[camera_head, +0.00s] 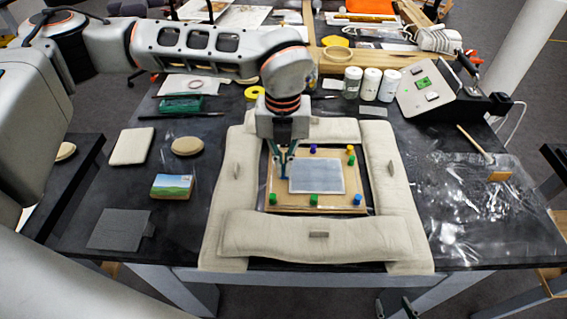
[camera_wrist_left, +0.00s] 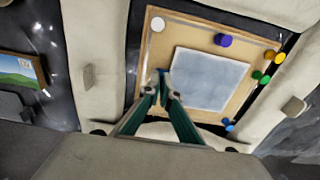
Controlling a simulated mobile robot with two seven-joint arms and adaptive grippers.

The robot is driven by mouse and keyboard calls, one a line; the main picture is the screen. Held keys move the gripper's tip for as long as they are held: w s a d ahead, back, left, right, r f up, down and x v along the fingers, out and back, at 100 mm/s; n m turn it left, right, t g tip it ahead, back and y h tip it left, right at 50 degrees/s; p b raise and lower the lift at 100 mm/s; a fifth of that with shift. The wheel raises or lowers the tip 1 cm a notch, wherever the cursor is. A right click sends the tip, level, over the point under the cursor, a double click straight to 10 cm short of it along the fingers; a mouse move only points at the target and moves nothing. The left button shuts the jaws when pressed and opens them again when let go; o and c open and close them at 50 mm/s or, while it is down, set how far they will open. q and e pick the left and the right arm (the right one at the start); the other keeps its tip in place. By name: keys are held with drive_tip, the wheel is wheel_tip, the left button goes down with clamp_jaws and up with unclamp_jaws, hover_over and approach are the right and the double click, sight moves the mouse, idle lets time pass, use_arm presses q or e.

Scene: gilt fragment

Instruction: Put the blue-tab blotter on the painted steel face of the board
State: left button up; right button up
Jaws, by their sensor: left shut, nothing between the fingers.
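My left gripper (camera_head: 283,178) points down over the left part of a wooden board (camera_head: 330,203). Its fingers are shut and empty, with the tips at the left edge of a flat grey-blue sheet (camera_head: 318,177). The wrist view shows the fingertips (camera_wrist_left: 163,78) beside the sheet (camera_wrist_left: 210,80); I cannot tell whether they touch it. A small blue patch shows at the tips; I cannot tell whether it is a tab. I cannot tell for sure which surface is painted steel or whether the sheet is the blotter.
Padded cushions (camera_head: 395,205) surround the board, and coloured pegs, including a purple one (camera_head: 313,148), stand on it. A slanted panel (camera_head: 428,88) stands back right, near crumpled clear film (camera_head: 450,205).

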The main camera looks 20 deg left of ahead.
use_arm(q)
drive_tip(key=o, duration=0.6)
drive_tip(key=shift+c, duration=0.2)
wheel_tip(320, 180, up, 12)
